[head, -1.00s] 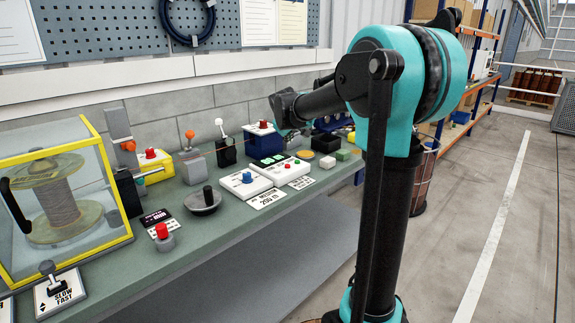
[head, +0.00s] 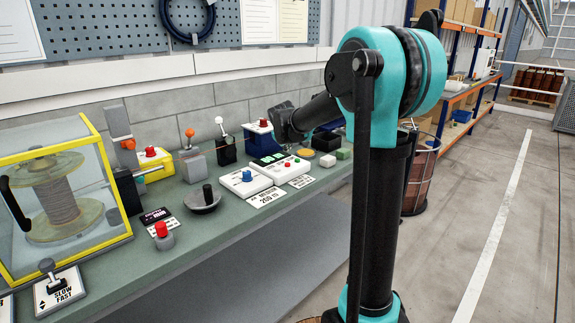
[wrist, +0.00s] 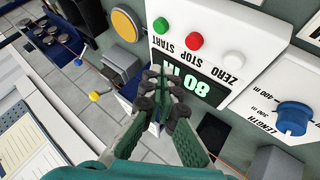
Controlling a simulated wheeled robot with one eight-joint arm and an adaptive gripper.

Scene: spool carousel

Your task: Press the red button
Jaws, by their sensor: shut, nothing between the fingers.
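A white panel (wrist: 218,22) shows in the wrist view, with its lettering upside down. On it are a round red button (wrist: 194,40) marked STOP, a green button (wrist: 160,25) marked START and a white button (wrist: 235,60) marked ZERO. My gripper (wrist: 165,84) is shut and empty. In the picture its fingertips lie over the edge of the green-lit display, just short of the red button and apart from it. The head view shows the same panel (head: 272,172), with its small red button (head: 287,165). My gripper's fingertips are hard to make out there.
Other red-topped controls stand on the bench: one on a grey base (head: 162,230), one on a yellow box (head: 151,152). A blue knob (wrist: 292,117) sits beside the panel.

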